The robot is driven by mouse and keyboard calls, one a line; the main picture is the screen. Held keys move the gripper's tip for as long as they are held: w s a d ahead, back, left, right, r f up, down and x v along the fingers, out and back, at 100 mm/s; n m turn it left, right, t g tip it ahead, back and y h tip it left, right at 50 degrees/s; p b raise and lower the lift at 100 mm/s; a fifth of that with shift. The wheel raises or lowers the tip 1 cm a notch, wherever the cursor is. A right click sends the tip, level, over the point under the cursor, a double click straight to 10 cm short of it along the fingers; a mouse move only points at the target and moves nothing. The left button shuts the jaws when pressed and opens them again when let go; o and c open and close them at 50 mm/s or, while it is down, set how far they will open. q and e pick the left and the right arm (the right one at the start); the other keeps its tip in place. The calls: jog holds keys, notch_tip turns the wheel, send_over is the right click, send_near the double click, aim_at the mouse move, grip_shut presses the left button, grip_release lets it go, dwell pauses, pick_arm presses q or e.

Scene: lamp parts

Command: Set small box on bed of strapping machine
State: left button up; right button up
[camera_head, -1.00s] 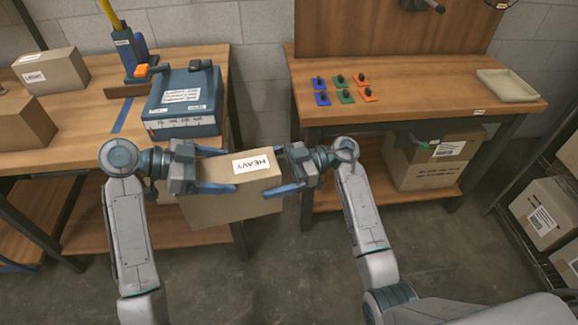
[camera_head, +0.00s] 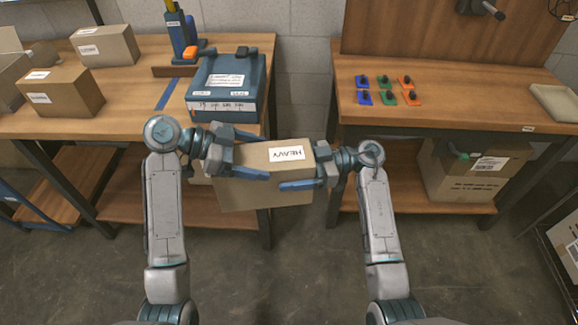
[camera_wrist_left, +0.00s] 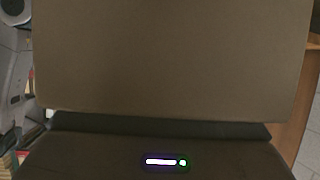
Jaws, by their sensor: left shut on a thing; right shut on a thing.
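A tan cardboard box (camera_head: 262,194) with a white label reading "HEAVY" is held between my two grippers in the head view, in front of the left bench's right end. My left gripper (camera_head: 262,156) is shut on its left side and my right gripper (camera_head: 312,172) on its right side. The box hangs clear of the floor and benches, slightly tilted. Its brown side (camera_wrist_left: 170,60) fills most of the left wrist view. A blue boxy machine (camera_head: 226,80), with a ruler-like scale on its front, stands on the bench behind the box. I cannot tell for sure that it is the strapping machine.
The right bench (camera_head: 450,105) carries several coloured pieces (camera_head: 387,90) and a tray (camera_head: 556,102). A gap separates the benches. A large box (camera_head: 470,170) sits below the right bench.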

pick_arm(q)
jog(key=o, duration=2)
jog(key=shift+s+d+r, duration=0.1)
jog(key=shift+s+d, duration=0.05)
jog(key=shift+s, duration=0.1)
jog(key=shift+c, duration=0.2)
pick_arm(e)
jog(key=shift+w+r, duration=0.15)
jog(key=shift+r, duration=0.05)
jog(key=shift+c, duration=1.3)
pick_arm(q)
jog(key=shift+a+r, duration=0.15)
jog(key=shift+a, duration=0.35)
jog(key=w+v, duration=0.1)
jog(key=v, duration=1)
jog(key=shift+s, duration=0.3)
